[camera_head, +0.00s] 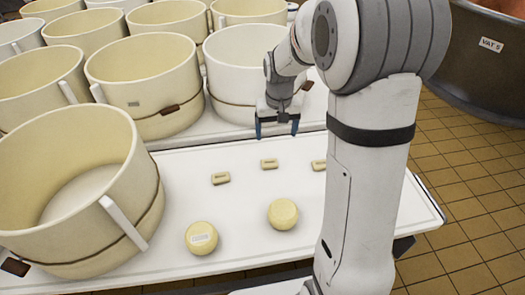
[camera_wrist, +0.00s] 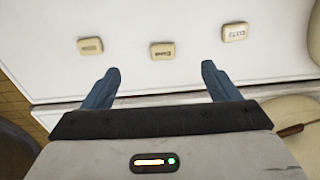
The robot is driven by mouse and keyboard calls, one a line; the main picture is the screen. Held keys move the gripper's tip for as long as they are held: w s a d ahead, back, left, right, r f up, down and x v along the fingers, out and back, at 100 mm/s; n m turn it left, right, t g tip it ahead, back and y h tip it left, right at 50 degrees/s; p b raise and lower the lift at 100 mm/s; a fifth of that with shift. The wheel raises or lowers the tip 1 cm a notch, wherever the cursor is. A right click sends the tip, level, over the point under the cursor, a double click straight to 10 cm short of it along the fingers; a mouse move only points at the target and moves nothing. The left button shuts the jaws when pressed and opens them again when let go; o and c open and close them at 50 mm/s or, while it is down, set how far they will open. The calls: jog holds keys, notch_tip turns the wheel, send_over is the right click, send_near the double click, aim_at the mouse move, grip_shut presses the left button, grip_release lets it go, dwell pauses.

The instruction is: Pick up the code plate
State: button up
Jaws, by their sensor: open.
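Three small cream code plates lie apart in a row on the white table: the left one (camera_head: 221,178), the middle one (camera_head: 269,163) and the right one (camera_head: 319,165), which is partly hidden by my arm. My gripper (camera_head: 277,130) is open and empty, above the back of the table, behind the middle plate. In the wrist view the middle plate lies just beyond and between the blue fingertips (camera_wrist: 160,70).
A big cream tub (camera_head: 75,235) stands at the left, with several more behind. A copper vat (camera_head: 488,75) is at the right over tiled floor.

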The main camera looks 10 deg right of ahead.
jog(key=b, duration=0.5)
send_over(270, 164)
jog(key=shift+g, duration=0.3)
notch_tip(270, 164, down, 16)
jog(key=shift+s+r, duration=0.1)
jog(key=shift+s, duration=0.05)
jog(key=f, duration=0.2)
jog(key=f+b, duration=0.1)
jog(key=f, duration=0.2)
jog(key=shift+w+f, duration=0.25)
jog(key=shift+f, duration=0.1)
jog(key=shift+c, duration=0.3)
jog(key=c, duration=1)
